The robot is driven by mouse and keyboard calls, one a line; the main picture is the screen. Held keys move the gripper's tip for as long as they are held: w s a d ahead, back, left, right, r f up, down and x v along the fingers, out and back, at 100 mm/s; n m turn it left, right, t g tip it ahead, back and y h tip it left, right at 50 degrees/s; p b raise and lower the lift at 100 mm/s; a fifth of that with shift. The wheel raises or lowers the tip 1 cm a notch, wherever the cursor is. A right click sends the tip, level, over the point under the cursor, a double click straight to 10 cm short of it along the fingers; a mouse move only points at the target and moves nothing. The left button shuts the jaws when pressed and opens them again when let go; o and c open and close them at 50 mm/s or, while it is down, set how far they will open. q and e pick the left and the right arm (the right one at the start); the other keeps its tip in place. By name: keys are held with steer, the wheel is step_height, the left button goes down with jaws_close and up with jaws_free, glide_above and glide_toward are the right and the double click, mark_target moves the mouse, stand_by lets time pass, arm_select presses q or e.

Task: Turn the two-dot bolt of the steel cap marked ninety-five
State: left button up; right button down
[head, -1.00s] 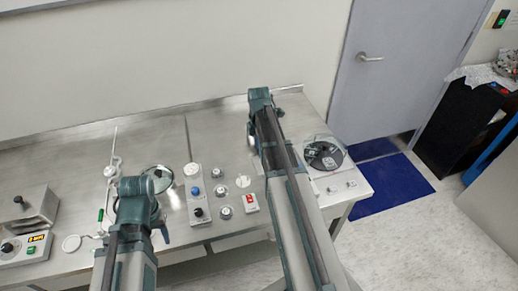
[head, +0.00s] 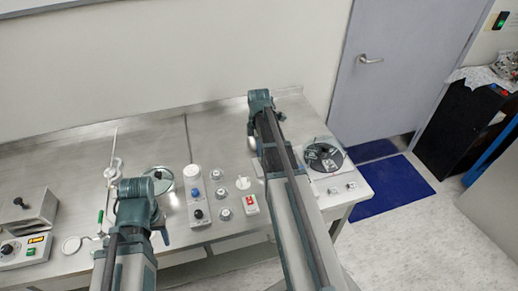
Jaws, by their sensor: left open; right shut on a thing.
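My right arm's end (head: 261,105) is over the back of the steel bench, and its gripper is mostly hidden behind the arm. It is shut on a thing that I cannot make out. My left arm's end (head: 140,192) is over the front left of the bench, left of the knob panel. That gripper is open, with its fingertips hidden. A round shiny disc (head: 158,175) lies behind the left arm. No marking of ninety-five and no two-dot bolt can be read in the head view, so I cannot tell which thing is the steel cap.
A panel (head: 198,205) with white, blue and black knobs stands between my arms. Small round pieces (head: 222,201) and a red-switch box (head: 250,205) are beside it. A turntable-like unit (head: 322,156) is at the right end. A boxy instrument (head: 30,210) is far left. The back middle is clear.

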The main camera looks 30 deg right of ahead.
steer(key=m, duration=0.6)
steer(key=shift+m, duration=0.3)
stand_by(0.4)
steer(key=c, duration=0.8)
jaws_free()
steer(key=shift+c, duration=0.2)
steer(key=shift+r, duration=0.1)
step_height(320, 180, up, 14)
steer(key=p, duration=1.3)
steer(key=shift+f+p, duration=0.2)
steer(key=shift+p, duration=0.2)
